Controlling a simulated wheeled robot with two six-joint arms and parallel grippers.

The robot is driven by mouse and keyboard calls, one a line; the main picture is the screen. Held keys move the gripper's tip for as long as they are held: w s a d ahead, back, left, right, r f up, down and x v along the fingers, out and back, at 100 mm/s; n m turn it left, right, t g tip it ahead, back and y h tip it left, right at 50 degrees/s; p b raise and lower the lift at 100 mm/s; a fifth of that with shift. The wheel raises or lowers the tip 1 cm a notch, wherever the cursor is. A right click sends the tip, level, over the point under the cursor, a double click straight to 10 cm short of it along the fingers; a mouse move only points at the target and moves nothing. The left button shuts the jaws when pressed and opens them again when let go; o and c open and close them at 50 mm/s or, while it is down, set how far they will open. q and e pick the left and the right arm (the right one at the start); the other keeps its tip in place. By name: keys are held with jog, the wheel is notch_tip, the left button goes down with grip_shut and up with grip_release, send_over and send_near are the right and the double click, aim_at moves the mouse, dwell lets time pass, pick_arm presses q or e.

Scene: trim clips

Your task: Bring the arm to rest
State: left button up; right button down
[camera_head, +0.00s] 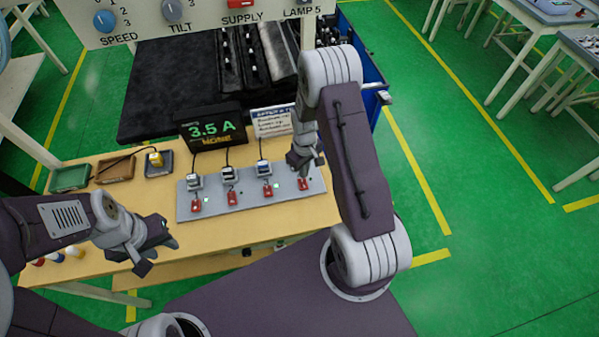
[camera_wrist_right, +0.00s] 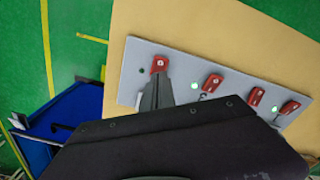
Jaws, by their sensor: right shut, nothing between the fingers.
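My right gripper (camera_head: 302,165) is shut and empty, just above the right end of a grey panel (camera_head: 220,207). In the right wrist view its closed fingers (camera_wrist_right: 157,85) point at the end red clip (camera_wrist_right: 159,64); I cannot tell whether they touch it. That clip also shows in the head view (camera_head: 304,184). Several red clips sit in a row on the panel, with small green lights beside some. My left gripper (camera_head: 158,255) is empty over the table's front left, its fingers apart.
The panel lies on a wooden table (camera_head: 262,231). A display reading 3.5 A (camera_head: 211,129) and a small sign (camera_head: 271,121) stand behind it. Small trays (camera_head: 115,169) lie at the back left. A blue bin (camera_head: 371,78) stands beyond the table.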

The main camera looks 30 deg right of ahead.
jog(key=shift+f, duration=0.2)
jog(key=w+a+r+n+t+b, duration=0.1)
jog(key=a+r+t+b, duration=0.3)
jog(key=b, duration=0.6)
jog(key=s+a+m+g+b, duration=0.2)
jog(key=s+a+m, duration=0.1)
jog(key=s, duration=1)
jog(key=shift+s+a+r+m+g, duration=0.2)
jog(key=shift+s+a+m+g, duration=0.15)
jog(key=shift+m, duration=0.35)
jog(key=shift+s+d, duration=0.1)
